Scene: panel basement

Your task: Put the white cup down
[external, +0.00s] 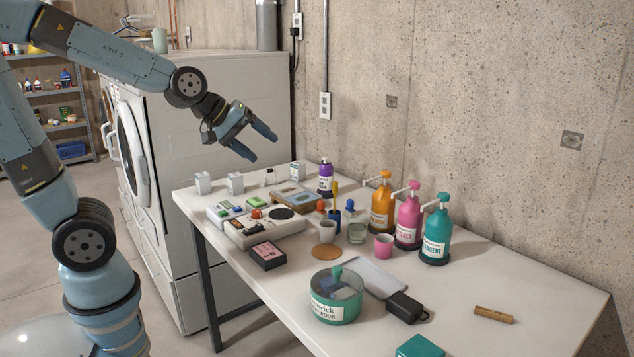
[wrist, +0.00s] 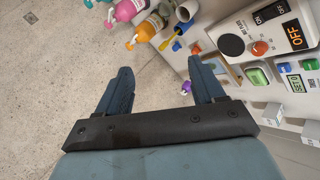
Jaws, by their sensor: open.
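The white cup (external: 327,233) stands upright on the white table, beside an orange-brown round coaster (external: 325,253). It also shows near the top edge of the wrist view (wrist: 186,11). My gripper (external: 263,148) is open and empty, high above the far left end of the table and apart from the cup. In the wrist view the two blue fingers of my gripper (wrist: 159,68) are spread with nothing between them.
A panel with buttons and a dial (external: 255,225) lies left of the cup. A glass (external: 357,232), a pink cup (external: 383,246) and orange (external: 382,205), pink (external: 408,218) and teal (external: 436,232) pump bottles stand right. The right table end is mostly clear.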

